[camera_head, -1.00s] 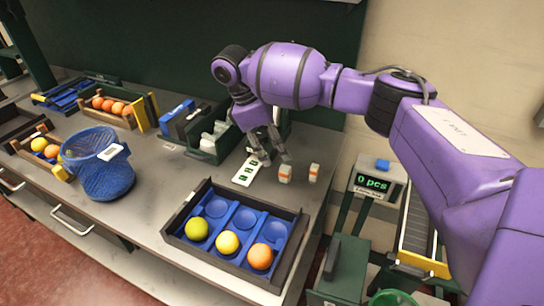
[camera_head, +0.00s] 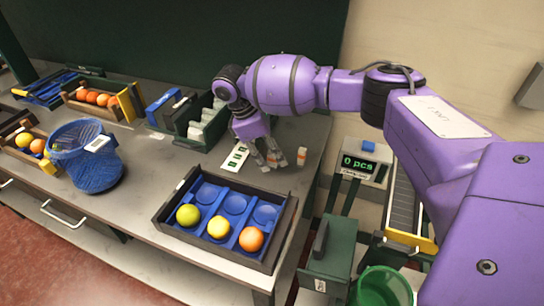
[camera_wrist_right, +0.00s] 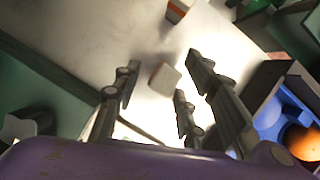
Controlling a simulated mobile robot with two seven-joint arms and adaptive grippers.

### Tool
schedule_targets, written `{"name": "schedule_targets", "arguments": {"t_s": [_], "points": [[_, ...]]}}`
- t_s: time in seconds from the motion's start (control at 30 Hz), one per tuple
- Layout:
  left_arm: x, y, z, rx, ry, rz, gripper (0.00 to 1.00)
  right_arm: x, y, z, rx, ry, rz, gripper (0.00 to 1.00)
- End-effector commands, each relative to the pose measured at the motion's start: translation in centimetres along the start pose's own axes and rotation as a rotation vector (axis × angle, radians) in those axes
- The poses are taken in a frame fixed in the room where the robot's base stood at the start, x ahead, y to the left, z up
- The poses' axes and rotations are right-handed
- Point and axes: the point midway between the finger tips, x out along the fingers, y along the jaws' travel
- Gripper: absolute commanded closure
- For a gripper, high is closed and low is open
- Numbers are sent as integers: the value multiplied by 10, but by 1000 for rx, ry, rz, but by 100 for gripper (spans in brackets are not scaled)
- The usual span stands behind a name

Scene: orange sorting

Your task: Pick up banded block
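Two small whitish blocks with an orange band stand on the bench. One banded block (camera_head: 272,159) is partly hidden by the fingers of my right gripper (camera_head: 268,157). In the right wrist view this block (camera_wrist_right: 165,78) sits in the gap between the spread fingers of the right gripper (camera_wrist_right: 160,85), with space visible beside it. The second banded block (camera_head: 301,155) stands a little to the right, apart from the gripper. It also shows at the top of the right wrist view (camera_wrist_right: 179,9). My left gripper is not in view.
A white card (camera_head: 235,158) lies left of the gripper. A dark tray with blue cups (camera_head: 285,228) holds three fruits in front. A green box (camera_head: 190,125) is behind left, a blue basket (camera_head: 86,170) further left. The counter display (camera_head: 358,163) stands right of the bench.

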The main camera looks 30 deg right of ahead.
Motion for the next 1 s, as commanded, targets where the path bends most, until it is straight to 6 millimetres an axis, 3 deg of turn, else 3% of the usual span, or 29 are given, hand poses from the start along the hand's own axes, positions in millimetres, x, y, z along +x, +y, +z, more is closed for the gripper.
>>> {"name": "schedule_targets", "arguments": {"t_s": [0.03,0.27,0.63,0.8,1.0], "points": [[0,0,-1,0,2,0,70,0,0,0,0,0,0,71],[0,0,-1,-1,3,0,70,0,0,0,0,0,0,100],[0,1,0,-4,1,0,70,-6,0,2,1,2,1,100],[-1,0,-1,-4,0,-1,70,-33,1,13,2,4,4,100],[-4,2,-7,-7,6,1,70,-83,-30,9,-3,5,6,100]]}}
